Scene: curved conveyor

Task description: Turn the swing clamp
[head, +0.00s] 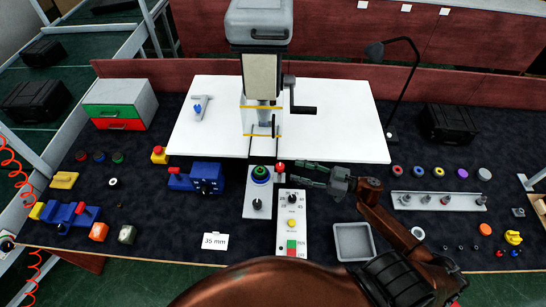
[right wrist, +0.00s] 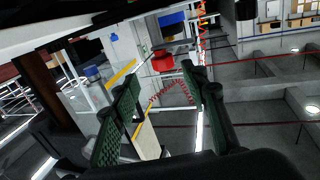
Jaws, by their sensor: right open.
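A red knob (head: 280,167), which looks like the swing clamp's handle, stands beside a grey fixture (head: 258,198) holding a round green-topped part (head: 260,173) at the bench's centre. My right gripper (head: 296,173) is open just right of the red knob, its dark green fingers pointing left toward it. In the right wrist view the two fingers (right wrist: 160,88) are apart with nothing between them, and a red piece (right wrist: 163,62) shows beyond their tips. I cannot tell whether a finger touches the knob. The clamp's arm is not clear. My left gripper is not in view.
A press with a crank handle (head: 303,109) rises behind the fixture from a white board (head: 345,120). A control panel (head: 291,224) stands in front of my right gripper, with a grey tray (head: 354,242) to its right. A blue device (head: 207,178) stands left of the fixture.

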